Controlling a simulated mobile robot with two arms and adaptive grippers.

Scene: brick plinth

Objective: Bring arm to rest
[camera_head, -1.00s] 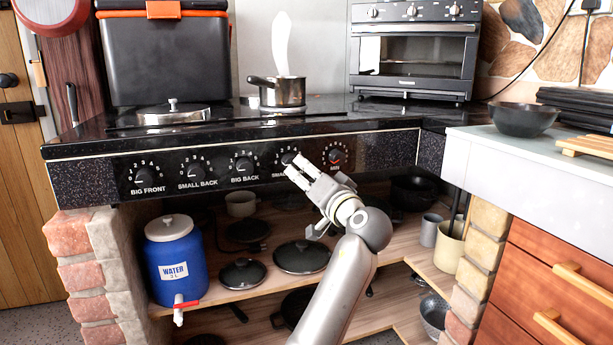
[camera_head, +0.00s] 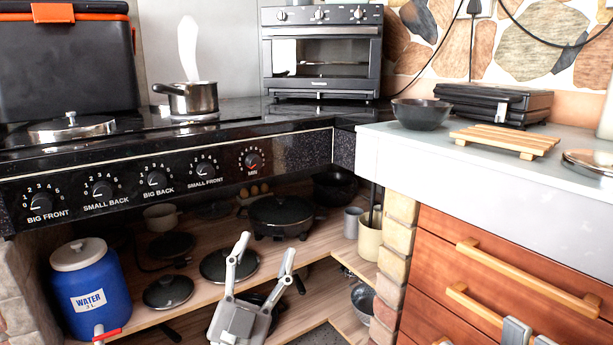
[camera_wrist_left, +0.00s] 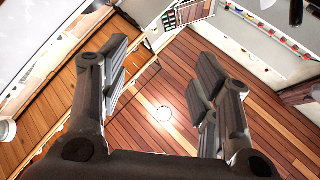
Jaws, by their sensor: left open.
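My left gripper (camera_head: 266,250) points up in the lower middle of the head view, in front of the lower shelf. Its two fingers are spread apart with nothing between them. It is clear of the stove's knob panel (camera_head: 128,186). In the left wrist view the open fingers (camera_wrist_left: 160,95) stand wide apart over a wooden floor (camera_wrist_left: 165,135). Grey finger-like parts of my right gripper (camera_head: 517,332) show at the bottom edge, in front of the drawers; most of it is cut off.
A pot (camera_head: 194,98) stands on the stove. A blue water container (camera_head: 92,292) and several black pans sit on the shelves below. The white counter (camera_head: 480,160) and wooden drawers (camera_head: 500,262) are on the right. A dark bowl (camera_head: 421,114) stands on the counter.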

